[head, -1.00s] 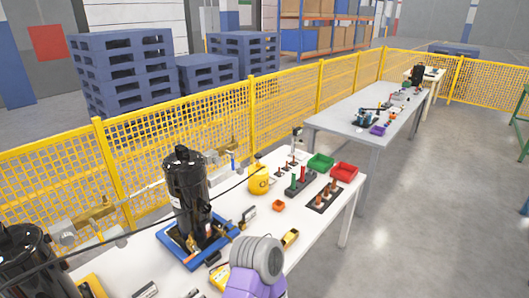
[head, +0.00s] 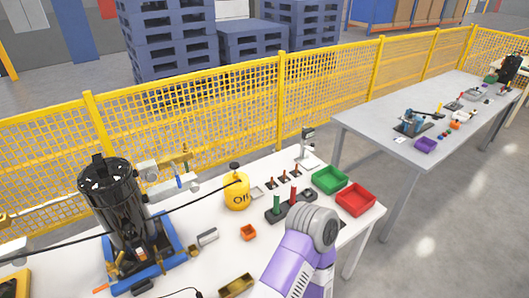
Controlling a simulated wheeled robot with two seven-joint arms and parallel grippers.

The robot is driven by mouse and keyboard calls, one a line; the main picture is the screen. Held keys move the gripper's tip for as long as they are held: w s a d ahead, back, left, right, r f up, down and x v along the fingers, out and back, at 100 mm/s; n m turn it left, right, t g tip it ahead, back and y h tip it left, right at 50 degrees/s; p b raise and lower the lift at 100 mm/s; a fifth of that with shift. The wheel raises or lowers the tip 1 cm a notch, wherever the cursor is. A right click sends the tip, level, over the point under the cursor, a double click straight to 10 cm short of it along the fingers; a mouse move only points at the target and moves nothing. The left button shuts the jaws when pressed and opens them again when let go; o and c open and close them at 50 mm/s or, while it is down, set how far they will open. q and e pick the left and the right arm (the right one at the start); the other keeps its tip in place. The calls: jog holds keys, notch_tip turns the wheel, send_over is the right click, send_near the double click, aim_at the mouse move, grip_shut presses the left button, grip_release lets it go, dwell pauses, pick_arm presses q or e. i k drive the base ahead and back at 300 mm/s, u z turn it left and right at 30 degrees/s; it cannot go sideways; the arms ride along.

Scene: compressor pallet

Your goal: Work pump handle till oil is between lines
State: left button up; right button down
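A yellow oil can (head: 237,194) marked "OIL" stands on the white table, with a dark fitting (head: 235,166) on top. A thin black hose runs left from it, past the black compressor (head: 112,200). No separate pump handle can be made out, and neither the oil level nor its lines can be read. A purple and grey arm of mine (head: 300,255) rises from the bottom, over the table's right part. No fingers of either gripper show.
The compressor stands on a blue pallet (head: 172,238). Green (head: 330,179) and red (head: 355,199) trays, an orange box (head: 248,232) and a brass-coloured tray (head: 237,286) lie on the white table. A yellow mesh fence (head: 200,115) runs behind. A grey table (head: 385,125) stands beyond at right.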

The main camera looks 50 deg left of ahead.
aim_at(234, 165)
jog(key=i, duration=1.1)
jog(key=u, duration=3.9)
